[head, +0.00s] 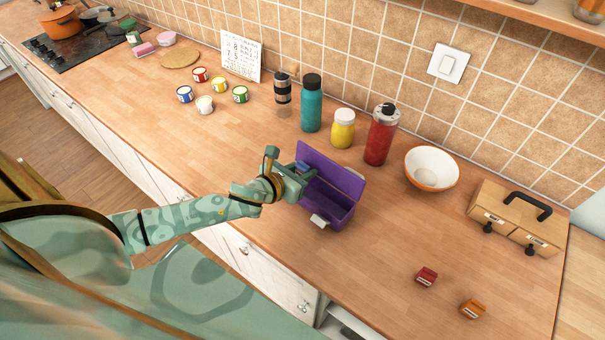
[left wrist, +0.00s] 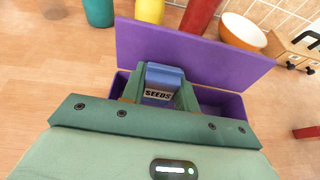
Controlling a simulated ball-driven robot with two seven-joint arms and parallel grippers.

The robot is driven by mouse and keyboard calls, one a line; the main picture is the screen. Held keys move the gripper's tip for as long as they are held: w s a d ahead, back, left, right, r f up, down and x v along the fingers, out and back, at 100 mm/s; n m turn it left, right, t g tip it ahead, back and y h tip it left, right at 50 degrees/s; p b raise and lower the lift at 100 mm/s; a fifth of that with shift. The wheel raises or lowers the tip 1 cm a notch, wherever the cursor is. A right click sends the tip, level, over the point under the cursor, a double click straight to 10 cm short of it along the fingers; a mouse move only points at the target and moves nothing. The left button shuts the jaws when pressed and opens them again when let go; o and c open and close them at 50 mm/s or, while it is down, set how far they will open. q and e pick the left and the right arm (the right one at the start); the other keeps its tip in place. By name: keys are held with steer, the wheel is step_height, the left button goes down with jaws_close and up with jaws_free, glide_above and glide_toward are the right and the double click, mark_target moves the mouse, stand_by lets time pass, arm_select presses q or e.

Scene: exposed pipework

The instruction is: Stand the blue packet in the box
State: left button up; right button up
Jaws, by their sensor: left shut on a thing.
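The blue packet (left wrist: 163,78), with a white label reading SEEDS, is held between the fingers of my left gripper (left wrist: 160,97) in the left wrist view. In the head view the packet (head: 303,167) is a small blue patch at my left gripper (head: 300,178). The purple box (head: 330,208) stands on the counter with its lid raised at the back. The packet and the fingertips are over or in the left part of the box; how deep the packet sits cannot be told. The box (left wrist: 225,105) also shows behind the fingers in the wrist view. My right gripper is not in view.
A red packet (head: 426,277) and an orange packet (head: 472,308) lie at the front right. A teal bottle (head: 312,104), yellow jar (head: 343,130), red canister (head: 381,135) and white bowl (head: 431,170) stand behind the box. A wooden case (head: 515,220) stands at right.

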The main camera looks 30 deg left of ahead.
arm_select(q)
steer(key=shift+f, duration=0.25)
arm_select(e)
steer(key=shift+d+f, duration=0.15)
arm_select(q)
steer(key=shift+f+b, duration=0.35)
steer(key=shift+f, duration=0.2)
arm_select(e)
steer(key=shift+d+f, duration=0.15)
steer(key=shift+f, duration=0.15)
arm_select(q)
steer(key=o, duration=0.9)
steer(key=shift+o, duration=0.2)
steer(key=shift+r+p, duration=0.3)
steer(key=shift+r, duration=0.15)
steer(key=p+v, duration=0.1)
steer(key=v, duration=1.1)
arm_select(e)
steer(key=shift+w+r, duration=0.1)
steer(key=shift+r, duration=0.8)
arm_select(q)
steer(key=shift+r, duration=0.1)
